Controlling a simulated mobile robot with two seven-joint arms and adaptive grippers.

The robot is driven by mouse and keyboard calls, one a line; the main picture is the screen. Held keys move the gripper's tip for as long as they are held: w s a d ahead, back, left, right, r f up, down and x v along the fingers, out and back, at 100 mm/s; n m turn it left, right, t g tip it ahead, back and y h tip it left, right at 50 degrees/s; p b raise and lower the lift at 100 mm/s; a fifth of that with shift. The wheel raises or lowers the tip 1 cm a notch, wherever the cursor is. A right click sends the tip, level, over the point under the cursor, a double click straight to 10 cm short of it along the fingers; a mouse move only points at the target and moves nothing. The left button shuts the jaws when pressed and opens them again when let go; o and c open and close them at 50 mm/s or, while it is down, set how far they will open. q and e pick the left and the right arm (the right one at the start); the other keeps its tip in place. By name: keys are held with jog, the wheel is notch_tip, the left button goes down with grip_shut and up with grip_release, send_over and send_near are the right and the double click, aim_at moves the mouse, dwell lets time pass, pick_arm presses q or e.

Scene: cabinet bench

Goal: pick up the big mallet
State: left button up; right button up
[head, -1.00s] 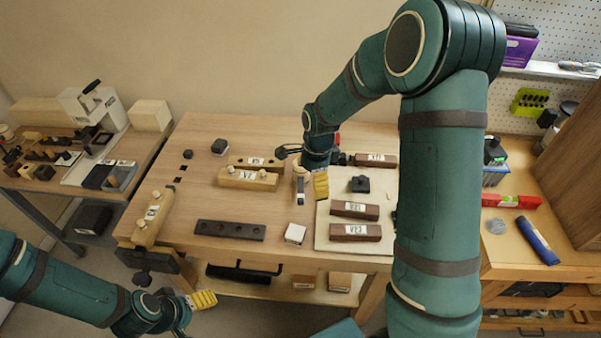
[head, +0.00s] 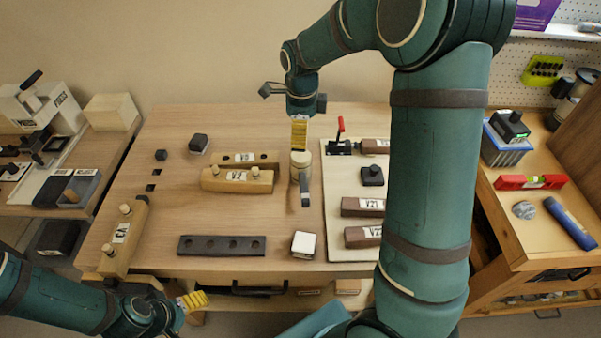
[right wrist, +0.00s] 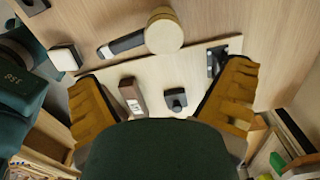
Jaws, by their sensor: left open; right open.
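The big mallet (head: 301,165) stands out on the wooden bench, left of the pale board, with a round pale head and a dark grey handle pointing toward the front edge. It also shows in the right wrist view (right wrist: 164,36), head to the right and handle to the left. My right gripper (head: 298,134) has yellow fingers and is open and empty, appearing just behind the mallet head in the head view. In the right wrist view its fingers (right wrist: 163,78) are spread wide, with the mallet beyond them and apart. My left gripper (head: 193,300) is open and empty, low at the front left.
A white-topped block (head: 304,244) lies in front of the mallet. A dark bar with holes (head: 221,245) and a wooden V-block (head: 238,181) lie to its left. The pale board (head: 340,216) holds dark blocks and a red-handled clamp (head: 340,138).

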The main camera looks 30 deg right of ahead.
aim_at(302, 155)
notch_tip(302, 155, down, 6)
jog(key=shift+r+b, duration=0.25)
jog(key=shift+b, duration=0.15)
jog(key=shift+f, duration=0.3)
jog(key=f, duration=0.3)
jog(key=f+b, duration=0.1)
jog(key=f, duration=0.1)
jog(key=shift+w+d, duration=0.15)
jog(key=shift+d, duration=0.15)
jog(key=shift+r, duration=0.1)
jog(key=c, duration=1.4)
